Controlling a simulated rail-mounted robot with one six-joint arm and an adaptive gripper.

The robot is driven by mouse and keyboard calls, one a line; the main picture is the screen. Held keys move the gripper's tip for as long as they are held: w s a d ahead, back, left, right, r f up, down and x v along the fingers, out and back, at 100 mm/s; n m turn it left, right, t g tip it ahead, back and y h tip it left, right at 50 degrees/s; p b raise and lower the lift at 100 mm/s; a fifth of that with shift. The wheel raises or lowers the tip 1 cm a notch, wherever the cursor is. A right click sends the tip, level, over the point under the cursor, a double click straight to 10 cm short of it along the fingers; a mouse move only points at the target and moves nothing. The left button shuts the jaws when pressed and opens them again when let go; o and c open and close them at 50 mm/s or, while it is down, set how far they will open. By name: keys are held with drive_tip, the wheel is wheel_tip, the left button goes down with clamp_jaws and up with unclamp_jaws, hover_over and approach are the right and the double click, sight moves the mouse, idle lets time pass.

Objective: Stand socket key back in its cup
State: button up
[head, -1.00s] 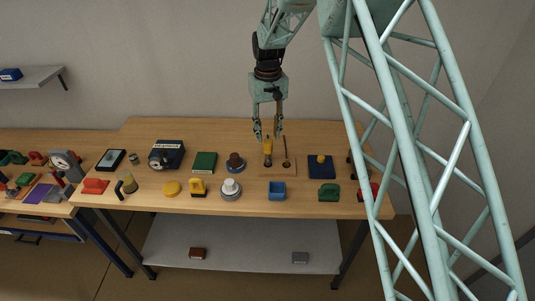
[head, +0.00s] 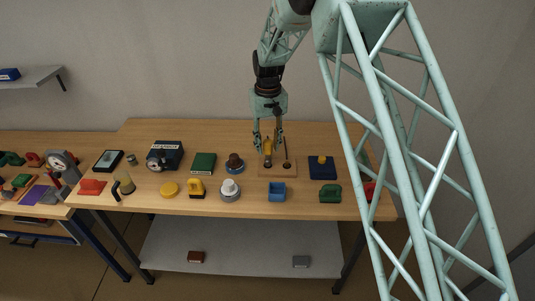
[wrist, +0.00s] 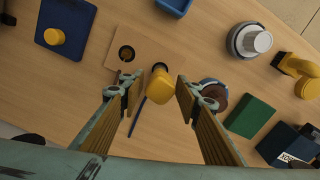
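A wooden board (head: 277,172) with two dark round holes lies on the table; it also shows in the wrist view (wrist: 146,48). A yellow-handled tool (head: 267,147) rises at the board's left hole; in the wrist view its yellow handle (wrist: 160,88) hides part of that hole. A thin dark tool (head: 286,152) rises at the right hole. I cannot tell which of them is the socket key. My gripper (head: 268,143) is open and points down over the yellow handle. In the wrist view the handle lies between the spread fingers (wrist: 160,92), apparently untouched.
A blue tray (head: 277,190) is in front. A thin blue strip (wrist: 138,118) shows behind the board.

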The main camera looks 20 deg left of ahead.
drive_tip(key=shift+c, duration=0.9)
drive_tip(key=c, duration=0.7)
drive_tip(key=shift+r, duration=0.45)
drive_tip(key=shift+r+p, duration=0.9)
drive_tip(key=shift+r, duration=1)
drive_tip(key=shift+r, duration=0.15)
